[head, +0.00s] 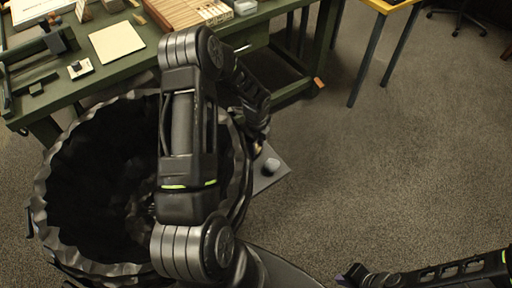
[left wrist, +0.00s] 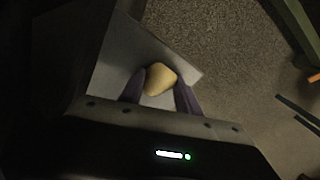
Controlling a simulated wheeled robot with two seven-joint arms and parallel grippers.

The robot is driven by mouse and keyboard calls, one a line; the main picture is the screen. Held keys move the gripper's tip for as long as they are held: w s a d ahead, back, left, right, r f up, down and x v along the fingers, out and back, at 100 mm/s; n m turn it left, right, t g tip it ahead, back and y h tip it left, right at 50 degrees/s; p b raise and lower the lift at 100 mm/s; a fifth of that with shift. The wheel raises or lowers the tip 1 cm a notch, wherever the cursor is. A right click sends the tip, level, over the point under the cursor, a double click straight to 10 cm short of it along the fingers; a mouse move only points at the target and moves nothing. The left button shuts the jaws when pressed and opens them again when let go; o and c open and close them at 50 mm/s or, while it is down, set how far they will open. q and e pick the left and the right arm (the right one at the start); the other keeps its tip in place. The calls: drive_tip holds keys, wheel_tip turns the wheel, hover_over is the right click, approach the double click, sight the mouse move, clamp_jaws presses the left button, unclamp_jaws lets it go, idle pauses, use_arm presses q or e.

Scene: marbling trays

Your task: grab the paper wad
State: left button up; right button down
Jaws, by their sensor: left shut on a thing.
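The paper wad (left wrist: 161,79) is a pale yellow, rounded lump in the left wrist view. My left gripper (left wrist: 160,92) is shut on it, with one dark finger on each side. In the head view a small yellowish bit of the wad (head: 258,147) shows at the end of my left arm, beside the large dark bin. Most of that gripper is hidden by my arm there. My right gripper (head: 352,276) is low in the head view, away from the wad. Its fingers are too small and dark to read.
A large black bin with a wavy rim (head: 52,170) stands at left. A green table (head: 130,75) holds trays and tools behind it.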

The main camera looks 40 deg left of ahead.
use_arm(q)
wheel_tip(320, 180, up, 10)
idle(0.6)
drive_tip(key=shift+p, duration=0.3)
